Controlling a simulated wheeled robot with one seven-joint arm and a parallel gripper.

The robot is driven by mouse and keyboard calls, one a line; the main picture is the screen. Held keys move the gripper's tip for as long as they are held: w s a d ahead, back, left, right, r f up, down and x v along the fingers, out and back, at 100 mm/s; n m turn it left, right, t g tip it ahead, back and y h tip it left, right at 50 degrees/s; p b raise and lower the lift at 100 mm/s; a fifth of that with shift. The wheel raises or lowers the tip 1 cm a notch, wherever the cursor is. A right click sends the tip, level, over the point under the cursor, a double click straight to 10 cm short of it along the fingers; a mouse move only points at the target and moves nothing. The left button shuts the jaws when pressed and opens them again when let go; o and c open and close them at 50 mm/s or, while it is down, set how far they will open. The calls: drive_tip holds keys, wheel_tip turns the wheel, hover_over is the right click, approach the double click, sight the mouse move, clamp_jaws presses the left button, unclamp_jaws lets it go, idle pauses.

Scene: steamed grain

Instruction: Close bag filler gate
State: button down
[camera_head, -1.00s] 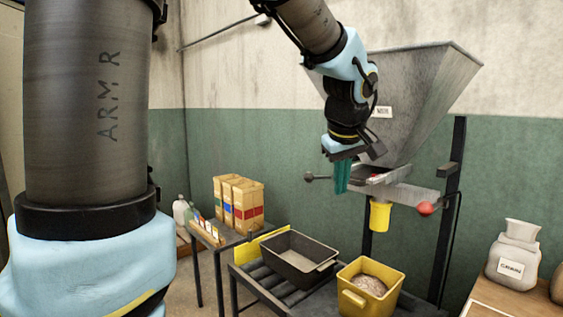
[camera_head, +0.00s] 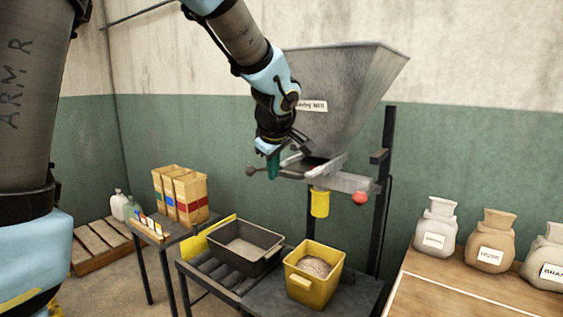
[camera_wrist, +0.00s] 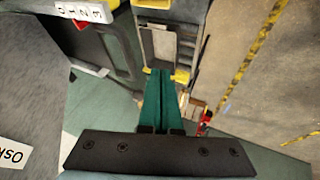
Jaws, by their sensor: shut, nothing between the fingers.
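The bag filler is a grey hopper (camera_head: 345,100) on a dark post. Under it is a metal outlet with a yellow spout (camera_head: 320,203). A lever with a dark round knob (camera_head: 250,172) sticks out at the outlet's left, and a red knob (camera_head: 360,198) sits at its right. My gripper (camera_head: 273,170) points down at the left of the outlet, close to the lever; I cannot tell whether they touch. Its green fingers are together and empty, and they also show in the wrist view (camera_wrist: 162,85). The gate plate is partly hidden behind my gripper.
Below stand a dark tray (camera_head: 245,245) and a yellow bin (camera_head: 313,275) with grain on a roller table. Paper packs (camera_head: 180,195) stand on a side table. Several sacks (camera_head: 490,240) stand on a wooden table at right.

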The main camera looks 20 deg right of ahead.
sight(288, 175)
drive_tip(key=shift+w+d+f+p, duration=0.1)
drive_tip(key=shift+w+d+p, duration=0.35)
drive_tip(key=shift+d, duration=0.4)
drive_tip(key=shift+w+d+f+p, duration=0.1)
drive_tip(key=shift+w+d+p, duration=0.3)
drive_tip(key=shift+d, duration=0.4)
drive_tip(key=shift+w+d+f+b, duration=0.2)
drive_tip(key=shift+d+b, duration=0.25)
drive_tip(key=shift+b, duration=0.3)
drive_tip(key=shift+w+d+b, duration=0.45)
drive_tip(key=shift+d+b, duration=0.1)
drive_tip(key=shift+d, duration=0.15)
drive_tip(key=shift+r, duration=0.15)
drive_tip(key=shift+a, duration=0.1)
